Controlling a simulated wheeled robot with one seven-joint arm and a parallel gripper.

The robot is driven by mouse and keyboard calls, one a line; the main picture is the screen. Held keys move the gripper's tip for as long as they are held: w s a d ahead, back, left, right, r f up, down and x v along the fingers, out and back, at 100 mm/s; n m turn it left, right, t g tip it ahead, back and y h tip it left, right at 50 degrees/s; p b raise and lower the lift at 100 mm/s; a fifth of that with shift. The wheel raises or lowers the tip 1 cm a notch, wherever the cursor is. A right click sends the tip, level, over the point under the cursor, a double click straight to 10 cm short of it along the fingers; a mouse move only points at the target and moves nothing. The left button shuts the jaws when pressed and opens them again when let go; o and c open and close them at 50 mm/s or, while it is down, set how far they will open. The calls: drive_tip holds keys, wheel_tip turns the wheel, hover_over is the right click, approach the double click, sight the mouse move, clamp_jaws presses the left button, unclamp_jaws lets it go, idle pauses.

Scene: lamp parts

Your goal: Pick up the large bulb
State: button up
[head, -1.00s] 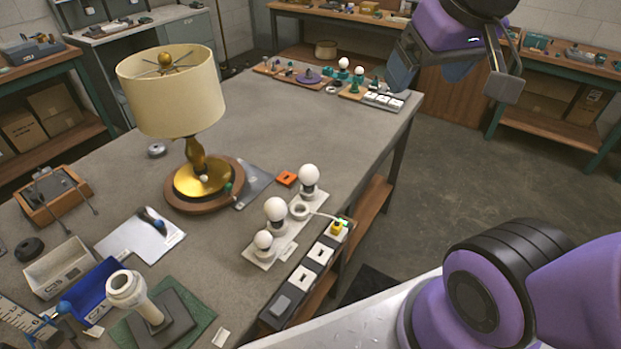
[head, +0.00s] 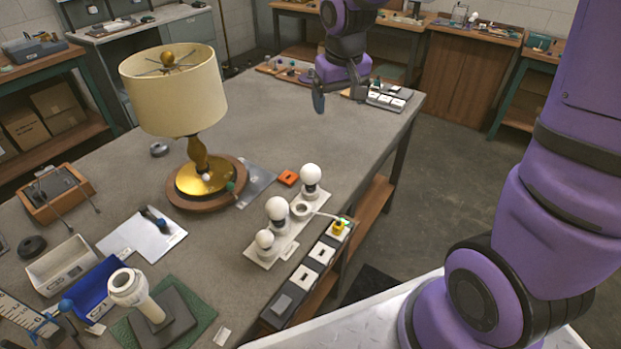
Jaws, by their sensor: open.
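Three round white bulbs stand upright in a row on a white holder strip (head: 284,249) on the table. The nearest bulb (head: 264,239) is the smallest. The middle bulb (head: 277,209) and the far bulb (head: 310,175) are larger and close in size, so I cannot tell for certain which is the large one. An empty round socket (head: 302,210) sits between these two. My gripper (head: 338,98) is open and empty, pointing down over the far right part of the table, well beyond the bulbs and touching none of them.
A lamp with a cream shade (head: 175,92) and brass stem stands left of the bulbs. A dark switch strip (head: 300,285) runs along the table's right edge. An orange block (head: 288,178) lies near the far bulb. The grey table top (head: 270,110) beyond the lamp is mostly clear.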

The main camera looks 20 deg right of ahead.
drive_tip(key=g, duration=0.2)
hover_over(311, 168)
drive_tip(key=d, duration=0.1)
drive_tip(key=shift+y, duration=0.3)
wheel_tip(311, 168, down, 14)
drive_tip(key=shift+w+f, duration=0.1)
drive_tip(key=shift+f, duration=0.15)
wheel_tip(311, 168, down, 6)
drive_tip(key=shift+a+r, duration=0.1)
drive_tip(key=shift+r, duration=0.05)
drive_tip(key=shift+a+f, duration=0.2)
drive_tip(key=shift+f, duration=1.2)
drive_tip(key=shift+a+f, duration=0.2)
drive_tip(key=shift+f, duration=1.15)
drive_tip(key=shift+c, duration=0.2)
drive_tip(key=c, duration=0.8)
